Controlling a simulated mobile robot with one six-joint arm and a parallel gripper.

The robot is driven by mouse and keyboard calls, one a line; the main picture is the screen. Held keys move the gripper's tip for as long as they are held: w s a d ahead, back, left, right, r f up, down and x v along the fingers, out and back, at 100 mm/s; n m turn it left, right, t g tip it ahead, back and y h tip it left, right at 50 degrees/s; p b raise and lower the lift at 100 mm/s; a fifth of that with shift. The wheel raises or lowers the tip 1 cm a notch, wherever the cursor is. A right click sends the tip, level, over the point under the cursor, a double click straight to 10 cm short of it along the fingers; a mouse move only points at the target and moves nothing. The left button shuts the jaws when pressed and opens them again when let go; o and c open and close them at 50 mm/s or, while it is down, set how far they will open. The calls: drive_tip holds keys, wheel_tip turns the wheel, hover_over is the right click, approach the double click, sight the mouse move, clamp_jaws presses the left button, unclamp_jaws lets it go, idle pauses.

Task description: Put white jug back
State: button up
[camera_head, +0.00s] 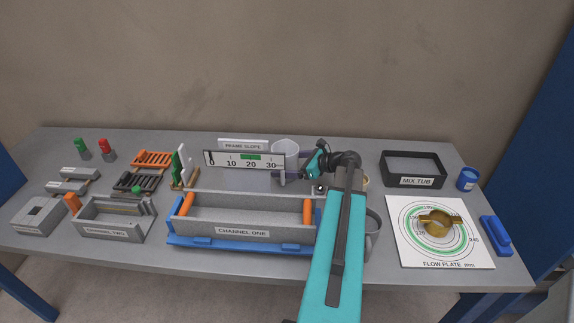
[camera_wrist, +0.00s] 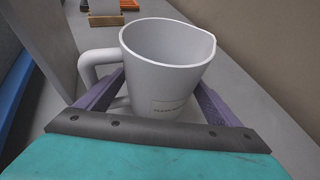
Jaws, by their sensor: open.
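The white jug (camera_head: 286,148) stands upright at the back of the table, just right of the frame slope scale, which hides part of it. In the wrist view the jug (camera_wrist: 168,72) shows its open top, a handle on the left and a small label low on its front. My gripper (camera_head: 298,163) is open, with one purple finger on each side of the jug in the wrist view (camera_wrist: 160,92). The left finger is close to the handle. I cannot tell whether either finger touches. The jug's base is hidden by my gripper.
The frame slope scale (camera_head: 243,160) stands close left of the jug. The channel one tray (camera_head: 241,233) lies in front. A grey vessel (camera_head: 374,232) is partly hidden by my arm. The mix tub (camera_head: 414,182) and flow plate (camera_head: 411,252) are to the right.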

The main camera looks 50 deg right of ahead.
drive_tip(key=shift+r, duration=0.15)
drive_tip(key=b+v, duration=0.2)
drive_tip(key=v, duration=1)
idle(0.6)
